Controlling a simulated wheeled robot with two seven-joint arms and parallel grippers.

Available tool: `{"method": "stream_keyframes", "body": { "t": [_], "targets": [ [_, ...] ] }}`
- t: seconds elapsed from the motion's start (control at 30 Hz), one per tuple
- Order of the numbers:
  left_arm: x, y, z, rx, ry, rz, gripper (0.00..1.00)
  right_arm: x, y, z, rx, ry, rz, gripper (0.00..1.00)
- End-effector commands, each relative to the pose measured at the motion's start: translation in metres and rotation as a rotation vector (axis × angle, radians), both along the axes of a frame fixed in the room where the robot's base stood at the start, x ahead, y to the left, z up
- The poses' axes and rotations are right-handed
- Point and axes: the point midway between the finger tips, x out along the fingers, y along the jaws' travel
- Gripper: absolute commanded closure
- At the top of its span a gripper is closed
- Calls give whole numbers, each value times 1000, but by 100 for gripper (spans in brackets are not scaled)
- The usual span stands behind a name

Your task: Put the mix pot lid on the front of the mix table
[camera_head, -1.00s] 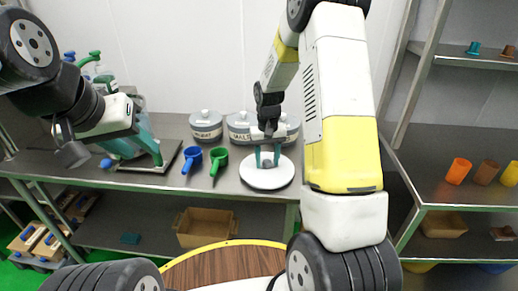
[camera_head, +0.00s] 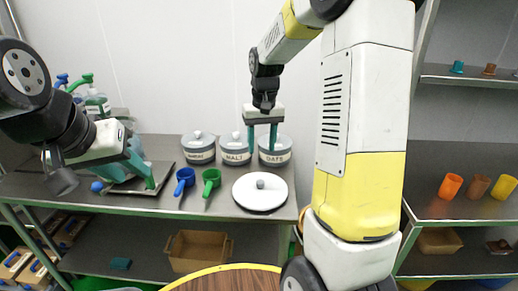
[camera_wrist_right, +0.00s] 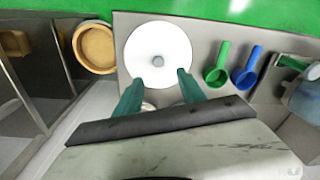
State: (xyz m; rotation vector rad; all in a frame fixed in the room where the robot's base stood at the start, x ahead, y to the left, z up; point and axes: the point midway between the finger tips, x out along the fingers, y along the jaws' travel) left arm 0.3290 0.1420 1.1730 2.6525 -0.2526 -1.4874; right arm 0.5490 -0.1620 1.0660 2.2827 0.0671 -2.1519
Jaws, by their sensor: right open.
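The mix pot lid (camera_head: 260,200), a white disc with a small grey knob, lies flat at the front right edge of the mix table (camera_head: 225,211). In the right wrist view the lid (camera_wrist_right: 158,78) lies below the fingertips, fully on the steel top. My right gripper (camera_head: 262,148) is open and empty, raised above and behind the lid and apart from it, in front of the oats pot. Its two teal fingers show spread in the right wrist view (camera_wrist_right: 159,82). My left gripper (camera_head: 142,172) hangs over the table's left part; its opening is unclear.
Three lidded pots, the malt one (camera_head: 235,151) in the middle, stand along the back. A blue scoop (camera_head: 184,180) and a green scoop (camera_head: 210,181) lie left of the lid. A round wooden top (camera_head: 235,281) stands in front. Cups (camera_head: 450,186) stand on the right shelf.

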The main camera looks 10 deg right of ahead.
Motion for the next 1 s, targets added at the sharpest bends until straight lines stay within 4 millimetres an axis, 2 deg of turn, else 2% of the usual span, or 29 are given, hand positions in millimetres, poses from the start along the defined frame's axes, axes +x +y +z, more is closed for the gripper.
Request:
{"method": "stream_keyframes", "body": {
  "t": [0.03,0.1,0.23,0.4,0.53,0.7,1.0],
  "targets": [
    [0,0,0,0,0,0,64,-14,0,20,15,-39,-1,53],
    [0,0,0,0,0,0,64,-37,2,43,37,-92,0,53],
    [0,0,0,0,0,0,64,-84,6,78,76,-193,5,53],
    [0,0,0,0,0,0,64,-147,11,103,120,-323,10,53],
    [0,0,0,0,0,0,64,-185,16,109,142,-405,16,53],
    [0,0,0,0,0,0,64,-213,19,108,159,-471,19,53],
    [0,0,0,0,0,0,64,-220,20,107,163,-487,21,53]
  ]
}}
